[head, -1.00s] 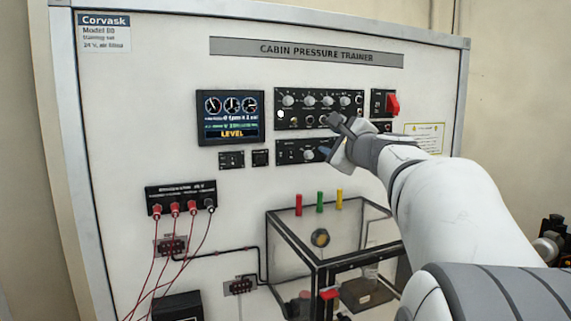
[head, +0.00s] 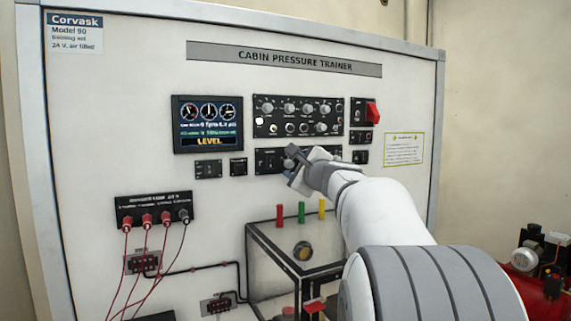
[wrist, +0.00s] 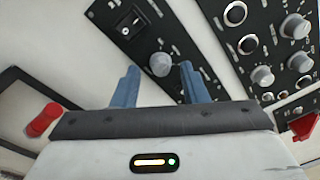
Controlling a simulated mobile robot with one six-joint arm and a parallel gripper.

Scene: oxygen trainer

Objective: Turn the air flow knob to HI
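A round grey knob (wrist: 162,64) sits on the black lower panel (wrist: 150,45), beside a black rocker switch (wrist: 128,22). The lettering there is too small to read, so I cannot tell the knob's setting. My gripper (wrist: 160,80) is open in the wrist view, with one blue-grey finger on each side of the knob in the picture. The knob appears just beyond the fingertips, and I see no clear contact. In the head view, my gripper (head: 291,166) is in front of the lower panel (head: 268,160) and hides the knob and most of the panel's right part.
The upper panel (head: 298,117) with several knobs is just above my gripper. A red switch (head: 373,113) is to its right and a display (head: 208,124) to the left. Below stand red, green and yellow pegs (head: 301,212) on a clear box (head: 262,262).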

